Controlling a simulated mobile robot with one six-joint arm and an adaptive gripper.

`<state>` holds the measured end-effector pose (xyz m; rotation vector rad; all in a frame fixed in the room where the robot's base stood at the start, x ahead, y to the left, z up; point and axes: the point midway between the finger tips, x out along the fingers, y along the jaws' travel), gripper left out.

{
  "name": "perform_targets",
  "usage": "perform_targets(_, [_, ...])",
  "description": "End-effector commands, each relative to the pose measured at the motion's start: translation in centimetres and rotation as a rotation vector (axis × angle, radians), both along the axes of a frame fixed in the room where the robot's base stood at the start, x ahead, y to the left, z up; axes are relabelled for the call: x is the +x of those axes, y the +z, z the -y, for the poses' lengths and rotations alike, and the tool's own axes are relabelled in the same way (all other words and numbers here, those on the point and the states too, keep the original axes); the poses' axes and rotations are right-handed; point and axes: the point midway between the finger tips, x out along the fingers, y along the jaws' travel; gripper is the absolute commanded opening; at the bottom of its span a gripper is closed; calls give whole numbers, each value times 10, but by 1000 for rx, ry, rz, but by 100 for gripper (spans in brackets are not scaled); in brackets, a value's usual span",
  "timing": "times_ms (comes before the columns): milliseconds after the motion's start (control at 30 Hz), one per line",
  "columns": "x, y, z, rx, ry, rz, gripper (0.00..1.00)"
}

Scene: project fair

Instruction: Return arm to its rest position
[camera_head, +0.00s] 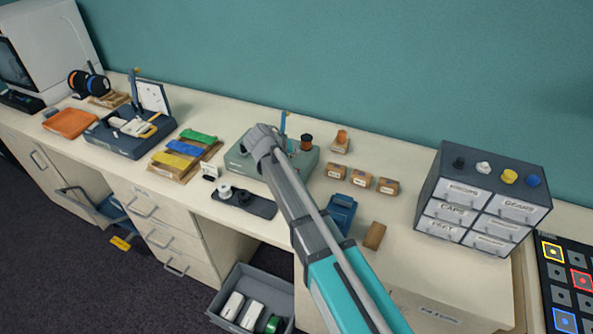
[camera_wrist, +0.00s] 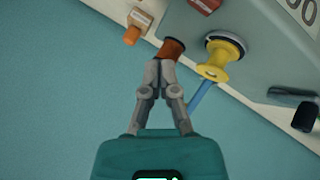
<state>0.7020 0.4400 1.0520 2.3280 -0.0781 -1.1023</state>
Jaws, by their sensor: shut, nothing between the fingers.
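My arm (camera_head: 312,235) reaches from the bottom of the head view up and left over the bench, its far end above a grey-green device (camera_head: 307,160). My gripper (camera_wrist: 160,68) shows in the wrist view with its fingers together and nothing held. The fingertips appear close to a brown-orange spool (camera_wrist: 173,48) on the device; whether they touch it cannot be told. A yellow spool-shaped part (camera_wrist: 217,66) and a blue rod (camera_wrist: 203,97) are right of the fingers. In the head view my fingers cannot be made out, and my arm covers part of the device.
A dark drawer cabinet (camera_head: 480,205) stands at the right, beside a button panel (camera_head: 568,285). Small cartons (camera_head: 361,178), a blue container (camera_head: 341,212) and a brown block (camera_head: 374,236) lie right of my arm. A dark tray (camera_head: 248,203) is left of it. A grey bin (camera_head: 257,284) is below the bench.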

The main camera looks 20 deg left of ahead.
Motion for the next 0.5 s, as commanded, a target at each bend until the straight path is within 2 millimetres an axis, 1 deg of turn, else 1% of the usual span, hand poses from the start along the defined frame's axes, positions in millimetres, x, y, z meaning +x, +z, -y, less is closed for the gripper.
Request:
perform_targets(400, [0,0,0,0,0,0,0])
perform_targets(500, [0,-1,4,0,-4,-4,0])
